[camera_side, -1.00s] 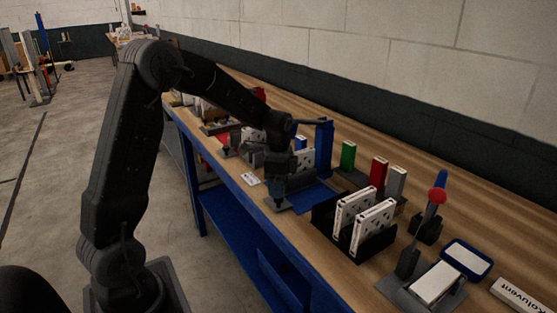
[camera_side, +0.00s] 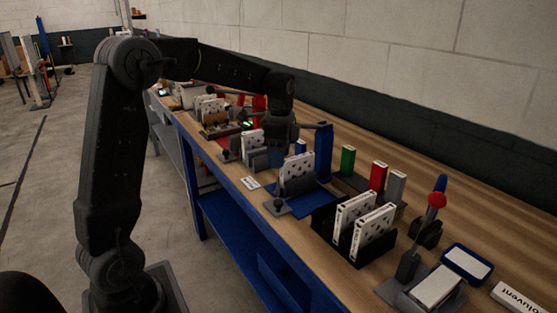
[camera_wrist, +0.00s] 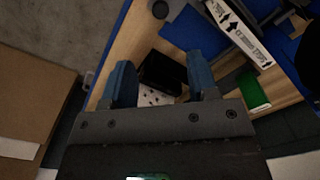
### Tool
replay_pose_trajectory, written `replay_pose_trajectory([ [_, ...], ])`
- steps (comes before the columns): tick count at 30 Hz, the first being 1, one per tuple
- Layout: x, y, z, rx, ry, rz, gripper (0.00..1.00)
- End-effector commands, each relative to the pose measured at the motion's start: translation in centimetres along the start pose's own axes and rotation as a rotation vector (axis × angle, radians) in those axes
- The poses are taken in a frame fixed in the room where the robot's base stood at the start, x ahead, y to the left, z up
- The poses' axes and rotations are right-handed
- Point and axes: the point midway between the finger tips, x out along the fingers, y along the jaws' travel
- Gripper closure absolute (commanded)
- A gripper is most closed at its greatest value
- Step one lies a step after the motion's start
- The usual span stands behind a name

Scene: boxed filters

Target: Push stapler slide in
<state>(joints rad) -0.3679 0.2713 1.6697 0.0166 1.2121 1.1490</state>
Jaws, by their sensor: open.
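The stapler seems to be the station with a blue upright (camera_side: 323,152) and a dark arm reaching left from its top. At its foot lies a blue plate (camera_side: 312,203), likely the slide, with a round grey knob (camera_side: 278,205) at its front left. A white dotted box (camera_side: 297,172) stands upright on it. The wrist view shows the blue plate (camera_wrist: 192,32), the knob (camera_wrist: 160,9) and the box (camera_wrist: 240,30). My gripper (camera_wrist: 160,65) has two blue fingers, apart and empty. In the side view my gripper (camera_side: 277,150) is above and behind the box; its fingertips are largely hidden.
A black rack (camera_side: 325,222) with two white boxes stands to the right on the wooden bench. Green (camera_side: 347,160), red (camera_side: 378,176) and grey blocks stand behind it. A red-knobbed lever (camera_side: 437,200) and a blue-rimmed pad (camera_side: 467,262) are farther right.

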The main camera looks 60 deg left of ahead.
Motion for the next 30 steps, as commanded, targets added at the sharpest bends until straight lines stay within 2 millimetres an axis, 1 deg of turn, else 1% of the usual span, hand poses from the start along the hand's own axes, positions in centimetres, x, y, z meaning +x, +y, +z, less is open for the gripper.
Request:
replay_pose_trajectory([
  [6,0.9,-0.1,-3.9,0.022,-0.232,0.023,0.46],
  [9,1.0,-0.1,-5.1,0.011,-0.327,0.008,0.46],
  [11,1.1,0.0,-5.5,0.004,-0.360,0.000,0.46],
  [14,1.5,0.0,-5.4,-0.005,-0.379,-0.004,0.46],
  [17,2.6,0.0,-4.9,-0.005,-0.379,-0.002,0.46],
  [30,10.7,0.0,-1.7,-0.004,-0.376,0.000,0.46],
])
